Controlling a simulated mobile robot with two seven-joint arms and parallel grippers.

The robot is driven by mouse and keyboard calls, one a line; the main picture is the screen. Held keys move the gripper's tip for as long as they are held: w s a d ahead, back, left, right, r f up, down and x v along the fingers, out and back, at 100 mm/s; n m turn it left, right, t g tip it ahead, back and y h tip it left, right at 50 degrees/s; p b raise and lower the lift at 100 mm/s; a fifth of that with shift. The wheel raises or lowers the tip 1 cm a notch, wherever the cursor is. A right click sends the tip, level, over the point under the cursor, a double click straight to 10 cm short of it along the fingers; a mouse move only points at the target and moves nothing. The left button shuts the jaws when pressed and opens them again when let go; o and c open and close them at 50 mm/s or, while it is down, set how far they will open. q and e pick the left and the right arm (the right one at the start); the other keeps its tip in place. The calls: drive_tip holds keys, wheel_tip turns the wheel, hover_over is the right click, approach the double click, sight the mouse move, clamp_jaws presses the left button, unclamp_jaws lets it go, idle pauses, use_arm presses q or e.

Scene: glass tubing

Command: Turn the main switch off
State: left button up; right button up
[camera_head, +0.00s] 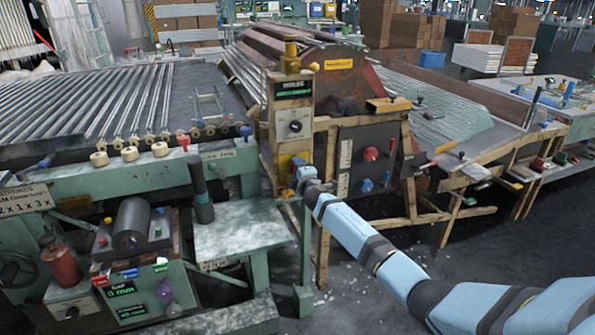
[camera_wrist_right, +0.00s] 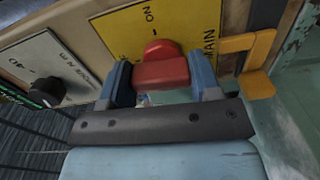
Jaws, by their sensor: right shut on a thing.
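The main switch (camera_wrist_right: 160,72) is a red handle on a yellow plate (camera_wrist_right: 120,38) lettered "ON" and "MAIN" in the right wrist view. Its rounded hub shows above the handle, on the side of the "ON" mark. My right gripper (camera_wrist_right: 163,88) has a blue finger on each side of the handle and is shut on it. In the head view, my right gripper (camera_head: 298,173) is at the lower part of the wooden post, by the yellow plate (camera_head: 286,158). The red handle is hidden there. My left gripper is not in view.
A white dial plate with a black knob (camera_wrist_right: 48,92) is beside the yellow plate. A yellow bracket (camera_wrist_right: 257,85) stands close to my right finger. In the head view, a dark panel with a red knob (camera_head: 370,154) is right of the post, and a green bench (camera_head: 240,232) is left.

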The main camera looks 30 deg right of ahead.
drive_tip(key=shift+n, duration=0.5)
drive_tip(key=o, duration=0.9)
drive_tip(key=shift+s+a, duration=0.1)
drive_tip(key=shift+s, duration=0.15)
use_arm(q)
drive_tip(key=p, duration=0.3)
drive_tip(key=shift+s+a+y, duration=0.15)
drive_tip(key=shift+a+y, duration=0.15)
use_arm(e)
drive_tip(key=v, duration=1.3)
drive_tip(key=shift+s, duration=0.2)
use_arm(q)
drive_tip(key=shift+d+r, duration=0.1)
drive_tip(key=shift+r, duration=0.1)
use_arm(e)
drive_tip(key=shift+f, duration=0.1)
